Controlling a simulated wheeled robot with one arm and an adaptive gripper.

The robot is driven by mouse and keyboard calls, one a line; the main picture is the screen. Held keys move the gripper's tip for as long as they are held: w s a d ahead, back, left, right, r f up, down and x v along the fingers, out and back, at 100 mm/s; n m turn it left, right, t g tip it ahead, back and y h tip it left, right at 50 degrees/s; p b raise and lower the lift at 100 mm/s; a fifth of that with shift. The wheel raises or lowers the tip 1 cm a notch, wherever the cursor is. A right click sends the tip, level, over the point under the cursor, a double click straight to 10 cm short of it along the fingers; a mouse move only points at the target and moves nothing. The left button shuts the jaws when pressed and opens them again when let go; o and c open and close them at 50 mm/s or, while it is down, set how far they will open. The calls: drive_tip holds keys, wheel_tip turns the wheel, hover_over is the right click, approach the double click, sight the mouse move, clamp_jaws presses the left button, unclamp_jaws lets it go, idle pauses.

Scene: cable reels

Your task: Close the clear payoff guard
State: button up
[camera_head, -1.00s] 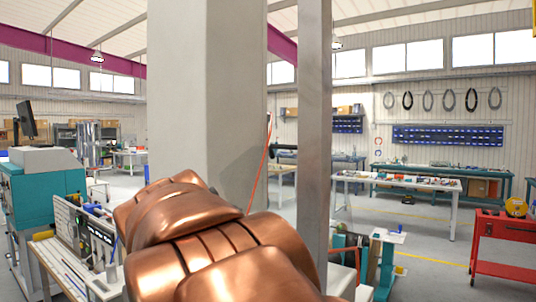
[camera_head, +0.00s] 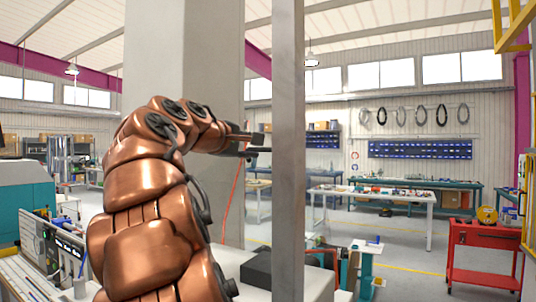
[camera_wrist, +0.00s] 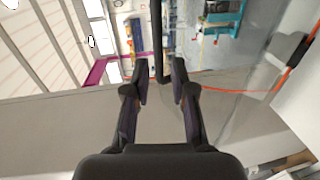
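My gripper (camera_head: 258,145) shows in the head view at the end of my copper-coloured arm, in front of the pale pillar and beside the grey metal post. In the wrist view my gripper (camera_wrist: 160,82) has its two dark fingers apart. A dark upright bar (camera_wrist: 157,35) shows between and beyond the fingertips; I cannot tell whether it is between them in depth or touching. A faint see-through sheet, possibly the clear payoff guard (camera_wrist: 255,105), seems to lie right of the fingers, with its edges hard to make out. I cannot pick out the guard in the head view.
The grey post (camera_head: 290,130) and wide pillar (camera_head: 180,60) stand close to my arm. A red cord (camera_head: 233,190) hangs beside them. A dark block (camera_head: 257,268) sits low in front. A red cart (camera_head: 484,250) stands right; open floor lies before it.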

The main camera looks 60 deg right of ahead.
sight(265, 149)
drive_tip(key=shift+d+r, duration=0.1)
drive_tip(key=shift+d, duration=0.3)
drive_tip(key=d, duration=0.2)
drive_tip(key=d+p, duration=0.1)
drive_tip(key=d, duration=0.1)
drive_tip(key=d+f+p, duration=0.1)
drive_tip(key=d, duration=0.2)
drive_tip(key=shift+w, duration=0.1)
clamp_jaws()
